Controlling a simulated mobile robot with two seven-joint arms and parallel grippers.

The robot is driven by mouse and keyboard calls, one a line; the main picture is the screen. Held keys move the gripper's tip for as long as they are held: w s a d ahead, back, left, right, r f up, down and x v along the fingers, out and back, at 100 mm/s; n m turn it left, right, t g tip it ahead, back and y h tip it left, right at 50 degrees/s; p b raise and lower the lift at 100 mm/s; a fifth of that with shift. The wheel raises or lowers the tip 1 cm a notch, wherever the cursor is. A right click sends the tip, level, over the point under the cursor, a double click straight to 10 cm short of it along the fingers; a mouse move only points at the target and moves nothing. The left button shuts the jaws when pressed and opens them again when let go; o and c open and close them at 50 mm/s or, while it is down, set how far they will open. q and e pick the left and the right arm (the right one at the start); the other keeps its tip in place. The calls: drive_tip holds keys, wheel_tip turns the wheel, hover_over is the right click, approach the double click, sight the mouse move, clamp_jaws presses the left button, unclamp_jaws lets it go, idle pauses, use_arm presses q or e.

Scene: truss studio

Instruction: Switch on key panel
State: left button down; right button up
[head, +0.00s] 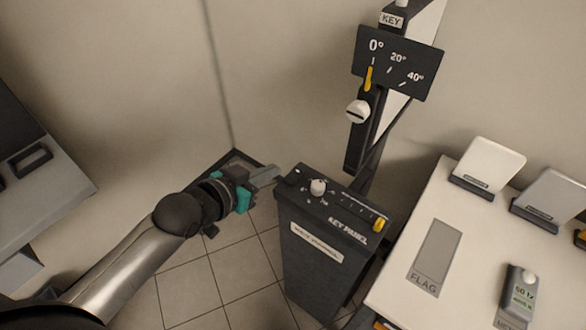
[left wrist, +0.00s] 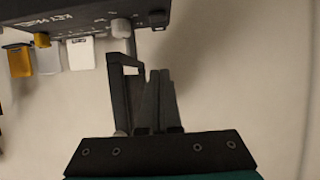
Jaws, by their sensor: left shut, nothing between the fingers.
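The key panel (head: 325,268) is a dark pedestal box in the middle of the head view. Its top carries a small black switch (head: 293,177) at the left end, a white knob (head: 318,187) and a slider with a yellow cap (head: 379,224). In the left wrist view the panel (left wrist: 85,20) appears upside down at the upper left, with the black switch (left wrist: 158,20) at its end. My left gripper (head: 277,173) is shut and empty beside the panel's left end, close to the switch. Its fingertips (left wrist: 158,72) point toward the switch, with a visible gap. The switch position is unclear.
Behind the panel stands a KEY light stand with an angle plate (head: 398,62), its yellow pointer near 0°, and a white knob (head: 358,111). A white table (head: 395,285) on the right holds a meter (head: 519,293) and tilted white panels. Tiled floor is open at left.

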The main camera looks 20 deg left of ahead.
use_arm(q)
hover_over(293, 177)
drive_tip(key=s, duration=0.2)
drive_tip(key=f, duration=0.1)
drive_tip(key=f+b, duration=0.1)
drive_tip(key=f, duration=0.1)
drive_tip(key=shift+a, duration=0.35)
drive_tip(key=f, duration=0.1)
drive_tip(key=w+f, duration=0.1)
drive_tip(key=f, duration=0.1)
drive_tip(key=shift+w+d+b, duration=0.25)
drive_tip(key=shift+d+b, duration=0.05)
drive_tip(key=shift+b, duration=0.1)
drive_tip(key=shift+w+f, duration=0.2)
drive_tip(key=shift+f, duration=0.25)
